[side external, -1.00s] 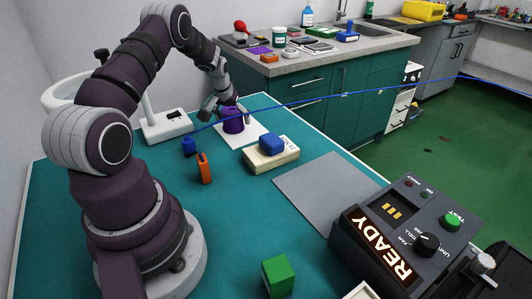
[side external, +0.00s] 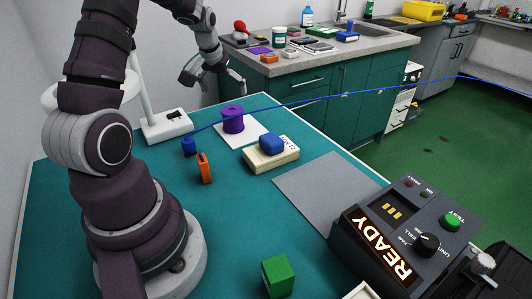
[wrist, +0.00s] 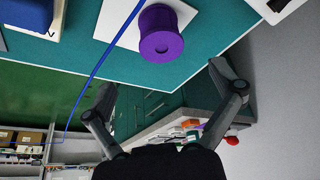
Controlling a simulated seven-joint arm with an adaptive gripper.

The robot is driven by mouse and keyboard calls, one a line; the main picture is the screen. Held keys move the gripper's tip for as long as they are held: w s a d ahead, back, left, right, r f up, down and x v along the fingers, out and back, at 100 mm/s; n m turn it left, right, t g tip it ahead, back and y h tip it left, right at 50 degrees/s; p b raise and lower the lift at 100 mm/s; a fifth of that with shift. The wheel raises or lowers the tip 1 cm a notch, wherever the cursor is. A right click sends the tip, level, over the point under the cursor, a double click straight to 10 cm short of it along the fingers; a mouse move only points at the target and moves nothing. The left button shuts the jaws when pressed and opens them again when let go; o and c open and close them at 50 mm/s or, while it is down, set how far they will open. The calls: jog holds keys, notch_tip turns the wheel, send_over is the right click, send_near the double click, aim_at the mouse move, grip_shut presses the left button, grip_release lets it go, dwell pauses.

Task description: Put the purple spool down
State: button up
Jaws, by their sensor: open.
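The purple spool (side external: 233,120) stands upright on a white sheet (side external: 252,136) near the far edge of the teal table. In the wrist view the spool (wrist: 161,36) shows its end with the centre hole, apart from my fingers. My gripper (side external: 212,84) is open and empty, raised above and behind the spool. In the wrist view its two fingers (wrist: 163,85) are spread wide with nothing between them. A blue cord (side external: 300,101) runs past the spool.
An orange part (side external: 204,168), a green cube (side external: 278,275) and a grey mat (side external: 328,193) lie nearer. A dark console (side external: 405,237) reads READY. A lamp base (side external: 167,126) stands left of the spool.

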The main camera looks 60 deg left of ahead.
jog(key=s+d+r+m+t+h, duration=0.1)
jog(key=d+r+m, duration=0.1)
jog(key=d+r, duration=0.35)
jog(key=d+r+m+t, duration=0.1)
jog(key=d+r+m, duration=0.15)
jog(key=d, duration=0.65)
jog(key=s+d+r+m+h, duration=0.1)
jog(key=s+d+m, duration=0.3)
jog(key=s+d, duration=0.4)
jog(key=d+h, duration=0.1)
jog(key=d, duration=0.1)
jog(key=shift+s+d, duration=0.15)
jog(key=shift+d, duration=0.15)
